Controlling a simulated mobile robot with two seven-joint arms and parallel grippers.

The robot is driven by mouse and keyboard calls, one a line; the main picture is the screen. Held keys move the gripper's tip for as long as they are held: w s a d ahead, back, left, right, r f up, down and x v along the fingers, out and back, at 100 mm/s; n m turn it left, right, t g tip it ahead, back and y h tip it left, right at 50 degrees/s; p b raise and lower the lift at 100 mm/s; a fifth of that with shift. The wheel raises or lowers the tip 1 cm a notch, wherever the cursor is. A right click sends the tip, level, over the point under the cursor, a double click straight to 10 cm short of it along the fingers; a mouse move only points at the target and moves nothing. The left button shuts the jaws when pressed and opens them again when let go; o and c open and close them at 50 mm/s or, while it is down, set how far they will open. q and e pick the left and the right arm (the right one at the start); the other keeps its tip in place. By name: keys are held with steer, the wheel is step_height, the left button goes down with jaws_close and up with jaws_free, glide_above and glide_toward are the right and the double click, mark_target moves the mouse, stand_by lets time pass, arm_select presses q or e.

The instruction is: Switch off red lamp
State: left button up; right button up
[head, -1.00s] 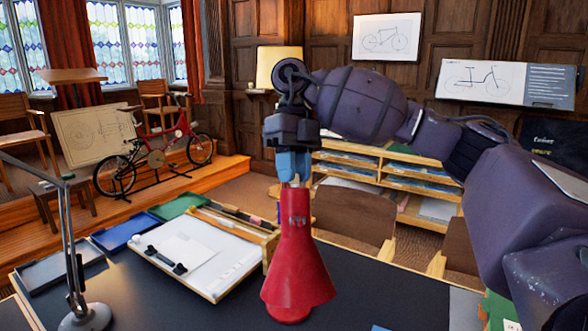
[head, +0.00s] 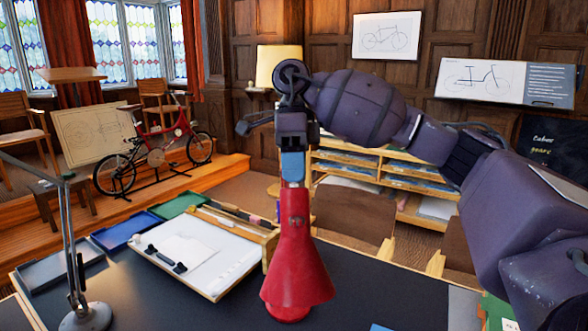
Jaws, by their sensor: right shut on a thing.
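The red lamp (head: 297,268) stands on the dark desk top, in the lower middle of the head view. It has a flared cone-shaped shade and a narrow neck. My right gripper (head: 293,182) points straight down onto the lamp's top, with its blue fingers at the neck. It is shut on the top of the lamp; the fingers are seen edge-on and hide the exact part between them. Whether the lamp is lit cannot be told, as the inside of the shade is hidden. My left gripper is not in view.
A white drawing board (head: 197,252) with paper and a wooden rack lies left of the lamp. Blue (head: 131,229) and green (head: 179,205) trays lie beyond it. A grey desk lamp (head: 84,317) stands at the left. The dark desk (head: 375,292) right of the red lamp is mostly clear.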

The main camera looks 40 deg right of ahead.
stand_by(0.6)
steer(key=o, duration=0.9)
steer(key=p+v, duration=0.3)
steer(key=v, duration=0.7)
steer(key=shift+w+r, duration=0.15)
steer(key=shift+r, duration=0.25)
